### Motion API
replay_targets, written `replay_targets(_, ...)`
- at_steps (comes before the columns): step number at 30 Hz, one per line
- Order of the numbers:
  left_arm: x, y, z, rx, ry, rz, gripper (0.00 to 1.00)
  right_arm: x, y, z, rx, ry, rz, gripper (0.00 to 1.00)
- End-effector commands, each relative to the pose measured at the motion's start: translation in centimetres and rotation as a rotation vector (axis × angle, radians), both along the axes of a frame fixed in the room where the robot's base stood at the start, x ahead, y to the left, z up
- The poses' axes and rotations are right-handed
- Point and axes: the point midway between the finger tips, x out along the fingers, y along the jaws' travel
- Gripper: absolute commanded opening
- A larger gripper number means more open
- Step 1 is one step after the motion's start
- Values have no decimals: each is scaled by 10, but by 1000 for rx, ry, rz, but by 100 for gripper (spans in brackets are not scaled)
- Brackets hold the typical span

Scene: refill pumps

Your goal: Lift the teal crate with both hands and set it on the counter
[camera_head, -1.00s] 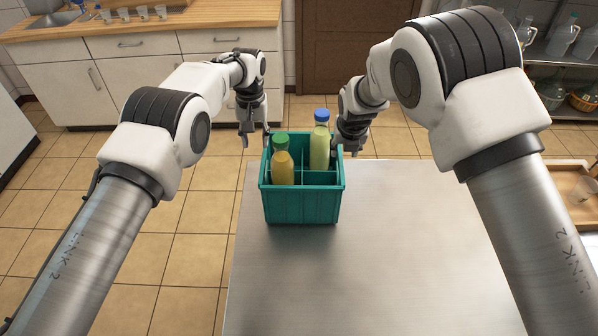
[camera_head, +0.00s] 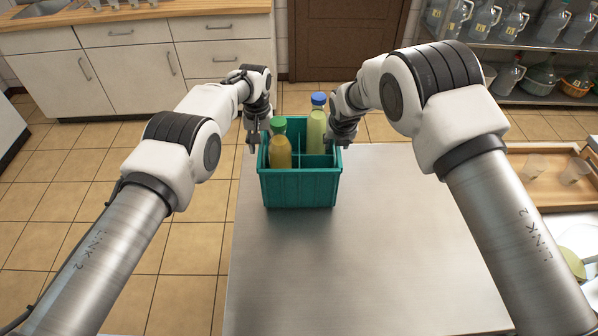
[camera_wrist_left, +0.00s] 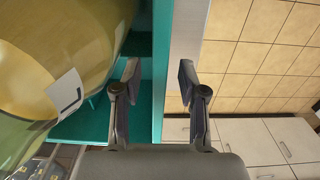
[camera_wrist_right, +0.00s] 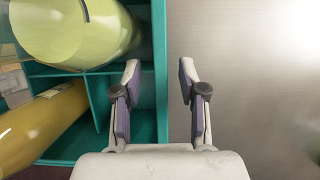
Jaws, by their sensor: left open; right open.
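The teal crate (camera_head: 299,188) stands on the steel counter (camera_head: 350,255), near its far left corner. Contact with the walls cannot be told.
The counter is bare in front of and right of the crate. A wooden tray (camera_head: 545,190) with cups is at the right. A shelf (camera_head: 540,100) with several jugs stands at the back right, and white cabinets (camera_head: 130,65) at the back left.

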Motion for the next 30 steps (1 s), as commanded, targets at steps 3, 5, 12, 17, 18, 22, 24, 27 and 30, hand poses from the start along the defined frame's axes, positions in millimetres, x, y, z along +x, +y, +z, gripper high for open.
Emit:
replay_targets(3,0,0,-2,0,0,0,42,1,0,-1,0,0,-1,42)
replay_targets(5,0,0,-2,0,0,0,42,0,0,-1,0,0,-1,42)
replay_targets(12,0,0,-1,0,0,0,0,0,0,-1,0,0,-1,0)
replay_targets(17,0,0,-2,1,1,0,0,0,0,-1,0,0,-1,0)
replay_targets(18,0,0,-2,1,1,0,0,0,0,-1,0,0,-1,0)
replay_targets(22,1,0,1,0,-3,0,0,2,0,2,1,-4,-1,0)
replay_targets(24,1,0,3,0,-3,0,0,2,0,3,1,-4,-1,0)
replay_targets(27,1,0,8,0,-2,0,0,2,0,9,1,-4,-1,0)
replay_targets(30,1,0,18,0,-3,0,0,2,0,19,1,-4,-1,0)
